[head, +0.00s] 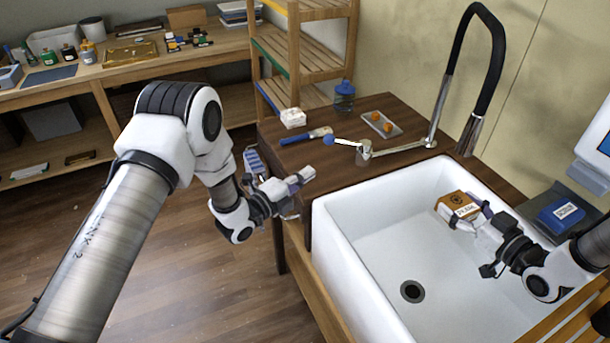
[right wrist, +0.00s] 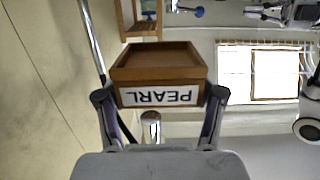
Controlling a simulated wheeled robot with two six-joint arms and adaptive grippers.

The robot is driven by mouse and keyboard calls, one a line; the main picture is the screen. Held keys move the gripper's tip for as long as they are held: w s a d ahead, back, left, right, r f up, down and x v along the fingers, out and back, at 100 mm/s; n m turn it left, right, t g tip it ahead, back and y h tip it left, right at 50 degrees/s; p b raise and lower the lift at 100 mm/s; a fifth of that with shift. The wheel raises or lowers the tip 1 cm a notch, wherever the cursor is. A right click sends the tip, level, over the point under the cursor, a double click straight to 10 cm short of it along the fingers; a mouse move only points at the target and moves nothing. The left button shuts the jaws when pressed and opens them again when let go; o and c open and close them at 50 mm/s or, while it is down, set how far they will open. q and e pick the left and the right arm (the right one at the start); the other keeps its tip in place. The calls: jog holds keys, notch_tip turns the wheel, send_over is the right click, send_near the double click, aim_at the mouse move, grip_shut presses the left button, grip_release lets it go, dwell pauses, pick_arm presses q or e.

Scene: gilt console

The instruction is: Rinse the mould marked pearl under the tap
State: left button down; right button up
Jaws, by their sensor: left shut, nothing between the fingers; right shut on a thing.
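The mould marked pearl (head: 453,201) is a small brown wooden box with a white label. In the right wrist view the mould (right wrist: 158,64) shows its label upside down, reading PEARL. My right gripper (head: 466,217) is shut on it and holds it over the white sink (head: 335,232), near the back wall. The tap (head: 486,72) has an arched black hose and a chrome spout end, up and behind the mould. Its lever with a blue knob (head: 329,141) is on the wooden counter. My left gripper (head: 300,182) is shut and empty, left of the sink, near the counter's front. No water shows.
A tray with orange pieces (head: 381,124), a blue-lidded jar (head: 344,95), a white block (head: 293,118) and a blue-handled brush (head: 308,136) are on the counter. A blue labelled thing (head: 560,215) lies right of the sink. The basin around its drain (head: 412,291) is clear.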

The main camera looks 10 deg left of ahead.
pick_arm(q)
jog(key=shift+r, duration=0.15)
pick_arm(e)
jog(key=shift+s, duration=2.3)
jog(key=shift+a, duration=0.1)
